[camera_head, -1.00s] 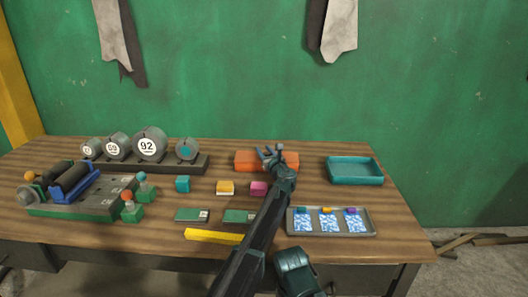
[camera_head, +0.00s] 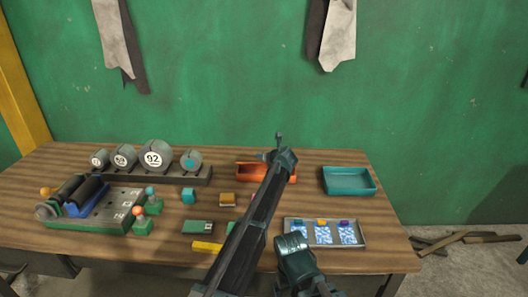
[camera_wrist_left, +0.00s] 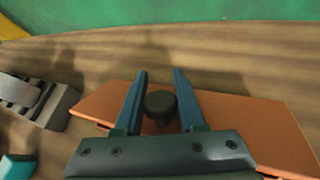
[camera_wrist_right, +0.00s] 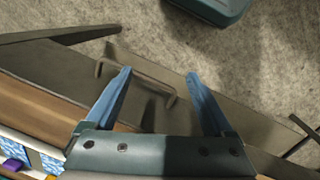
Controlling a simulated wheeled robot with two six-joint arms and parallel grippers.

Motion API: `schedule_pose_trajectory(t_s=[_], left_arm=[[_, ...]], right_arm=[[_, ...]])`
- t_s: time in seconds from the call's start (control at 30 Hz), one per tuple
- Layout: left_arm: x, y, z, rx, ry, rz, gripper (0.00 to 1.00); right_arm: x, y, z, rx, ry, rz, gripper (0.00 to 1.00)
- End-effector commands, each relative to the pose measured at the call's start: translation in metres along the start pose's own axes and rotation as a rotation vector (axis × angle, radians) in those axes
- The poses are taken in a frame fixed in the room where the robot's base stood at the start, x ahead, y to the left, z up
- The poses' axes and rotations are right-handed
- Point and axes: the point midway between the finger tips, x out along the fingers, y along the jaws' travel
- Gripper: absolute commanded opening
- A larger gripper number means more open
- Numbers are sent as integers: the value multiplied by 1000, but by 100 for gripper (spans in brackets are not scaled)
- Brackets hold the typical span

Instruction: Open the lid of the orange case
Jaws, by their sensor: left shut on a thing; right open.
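The orange case (camera_head: 249,179) stands at the back of the table, right of centre. Its top looks darker than its front, and my left arm hides part of it. My left gripper (camera_head: 271,154) is over the case. In the left wrist view, my left gripper (camera_wrist_left: 160,73) has its fingers on both sides of a dark round knob (camera_wrist_left: 160,104) and is shut on it. The knob sits on the orange lid (camera_wrist_left: 245,118). How far the lid is raised is hard to tell. My right gripper (camera_wrist_right: 158,74) is open and empty beyond the table's front edge.
A teal tray (camera_head: 349,191) is right of the case. A metal tray (camera_head: 358,241) with patterned cards is nearer. Several weights on a rack (camera_head: 180,175) and a green-based device (camera_head: 95,223) stand left. Small blocks (camera_head: 189,196) lie between. A teal object (camera_wrist_right: 222,8) is on the floor.

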Motion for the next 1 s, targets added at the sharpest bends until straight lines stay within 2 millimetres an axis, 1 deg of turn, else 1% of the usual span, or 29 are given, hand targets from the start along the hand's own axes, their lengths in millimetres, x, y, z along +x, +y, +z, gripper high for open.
schedule_pose_trajectory(t_s=[0.03, 0.2, 0.7, 0.73, 0.87, 0.9, 1.0], left_arm=[[0, -1, 6, 8, 14, -1, 0], [2, -2, 6, 26, 57, -1, 0], [3, -2, 5, 33, 72, -2, 0], [3, -2, 5, 33, 72, -2, 41], [3, -2, 5, 33, 73, -1, 64], [3, -2, 5, 33, 74, -1, 67], [3, -2, 4, 32, 74, -1, 67]], right_arm=[[-8, 1, 0, 0, 0, 0, 87], [-14, 1, 1, 0, 0, 0, 87], [-16, 2, 1, 0, 0, 0, 87], [-16, 2, 1, 0, 0, 0, 87], [-16, 2, 1, 0, 0, 0, 87], [-16, 2, 1, 0, 0, 0, 87], [-16, 2, 1, 0, 0, 0, 87]])
